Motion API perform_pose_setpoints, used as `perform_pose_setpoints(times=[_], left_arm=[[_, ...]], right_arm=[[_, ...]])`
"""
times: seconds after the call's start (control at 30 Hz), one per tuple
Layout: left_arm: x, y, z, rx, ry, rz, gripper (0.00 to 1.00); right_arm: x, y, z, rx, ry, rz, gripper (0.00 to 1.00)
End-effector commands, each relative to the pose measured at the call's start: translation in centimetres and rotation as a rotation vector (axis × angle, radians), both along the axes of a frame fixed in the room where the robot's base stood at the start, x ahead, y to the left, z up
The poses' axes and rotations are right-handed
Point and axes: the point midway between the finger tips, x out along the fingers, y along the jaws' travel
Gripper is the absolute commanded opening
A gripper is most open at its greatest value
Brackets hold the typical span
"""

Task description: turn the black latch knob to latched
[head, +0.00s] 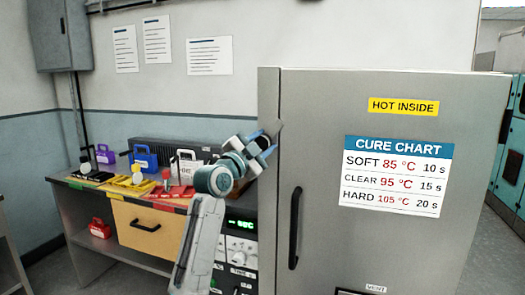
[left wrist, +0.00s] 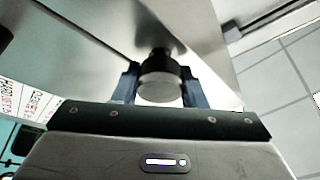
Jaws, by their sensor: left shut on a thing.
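The black latch knob (left wrist: 160,64) shows in the left wrist view, with a pale round face toward the camera. My left gripper (head: 268,144) is at the upper left side edge of the grey cabinet (head: 310,100). In the left wrist view the fingers of my left gripper (left wrist: 160,88) are on either side of the knob, shut on it. In the head view the knob is hidden by the gripper and the cabinet edge. I cannot tell the knob's turn angle. My right gripper is not in view.
The cabinet front has a dark vertical handle (head: 295,228) and a cure chart (head: 394,177). Left of it is a bench (head: 62,182) with coloured trays and containers, a wooden drawer (head: 146,228) and a control panel with a green display (head: 241,224). A red container (head: 100,229) sits below.

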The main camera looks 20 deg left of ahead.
Motion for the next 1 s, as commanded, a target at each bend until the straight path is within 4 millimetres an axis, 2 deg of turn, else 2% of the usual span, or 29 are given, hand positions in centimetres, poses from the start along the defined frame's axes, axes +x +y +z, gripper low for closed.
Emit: perform_pose_setpoints(times=[0.2,0.43,0.7,1.0], left_arm=[[0.0,0.1,-0.2,0.199,-0.004,0.000,0.00],[0.0,0.0,-0.1,0.419,-0.012,-0.001,0.00],[0.0,0.0,0.0,0.656,-0.019,-0.001,0.00],[0.0,0.0,-0.1,0.844,-0.025,-0.001,0.00]], right_arm=[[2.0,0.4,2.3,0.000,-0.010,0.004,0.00],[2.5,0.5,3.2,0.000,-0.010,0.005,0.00],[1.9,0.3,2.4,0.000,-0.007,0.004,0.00],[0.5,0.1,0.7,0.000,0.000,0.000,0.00]])
